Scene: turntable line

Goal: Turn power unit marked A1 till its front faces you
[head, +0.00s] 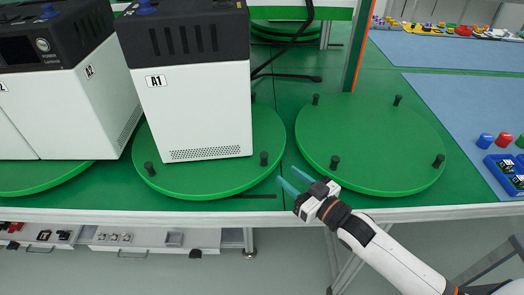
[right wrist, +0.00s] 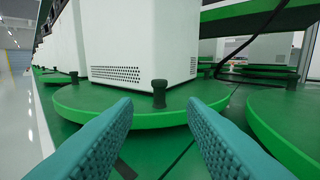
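The power unit marked A1 (head: 195,108) is a tall white box with a black top and a blue knob. It stands on a round green turntable (head: 265,135) with black pegs near its rim. A plain white side with a vent strip and the A1 label faces me in the head view. My right gripper (head: 285,183) is at the turntable's front right edge, empty, its teal fingers apart. In the right wrist view, a black peg (right wrist: 159,94) on the turntable stands ahead between the fingers, not touched. My left gripper is not in view.
A second power unit, marked A2 (head: 98,95), stands close on the left on its own turntable. An empty green turntable (head: 375,140) with several pegs is on the right. A blue mat (head: 470,110) with small parts lies beyond. An orange post (head: 357,50) rises behind.

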